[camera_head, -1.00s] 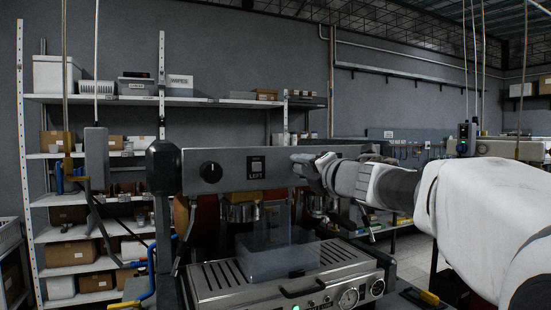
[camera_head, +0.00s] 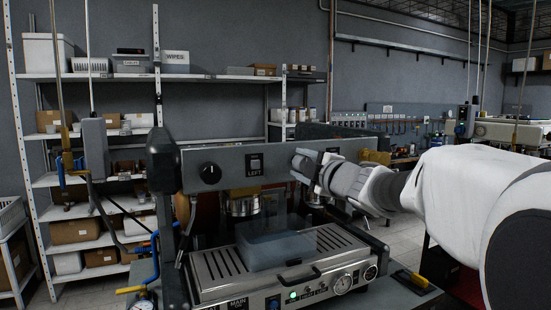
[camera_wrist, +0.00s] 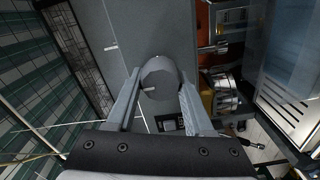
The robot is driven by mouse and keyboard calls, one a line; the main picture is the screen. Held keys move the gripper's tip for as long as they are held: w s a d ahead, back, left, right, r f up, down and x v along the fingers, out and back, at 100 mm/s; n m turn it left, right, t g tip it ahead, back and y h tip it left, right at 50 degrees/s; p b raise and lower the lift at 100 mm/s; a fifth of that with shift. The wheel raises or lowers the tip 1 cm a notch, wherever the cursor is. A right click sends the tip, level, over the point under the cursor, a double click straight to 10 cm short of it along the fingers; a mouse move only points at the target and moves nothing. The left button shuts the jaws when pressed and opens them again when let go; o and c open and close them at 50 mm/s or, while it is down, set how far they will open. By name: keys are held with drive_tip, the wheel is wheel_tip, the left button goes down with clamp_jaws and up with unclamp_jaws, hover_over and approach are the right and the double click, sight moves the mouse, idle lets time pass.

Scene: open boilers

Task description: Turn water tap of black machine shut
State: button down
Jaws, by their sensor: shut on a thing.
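The machine is an espresso machine with a long dark grey front panel (camera_head: 235,160) over a steel drip tray (camera_head: 215,265). My gripper (camera_head: 308,170) is at the right part of this panel in the head view. In the wrist view my gripper (camera_wrist: 163,88) has its two fingers on either side of a round grey knob (camera_wrist: 160,75) with a pale mark, shut on it. The knob stands on the panel face; in the head view my gripper hides it. A black knob (camera_head: 210,173) with a white mark sits on the panel's left, beside a LEFT label (camera_head: 254,164).
A translucent bluish box (camera_head: 275,248) stands on the drip tray. Brew heads (camera_head: 242,204) hang below the panel. A dark post (camera_head: 165,180) and a blue-handled pipe (camera_head: 152,250) stand at the left. Shelves (camera_head: 110,77) line the back wall.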

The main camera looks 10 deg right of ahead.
drive_tip(key=shift+m, duration=0.3)
drive_tip(key=shift+c, duration=1.4)
unclamp_jaws()
drive_tip(key=shift+s, duration=0.1)
drive_tip(key=v, duration=1.7)
drive_tip(key=shift+d, duration=0.1)
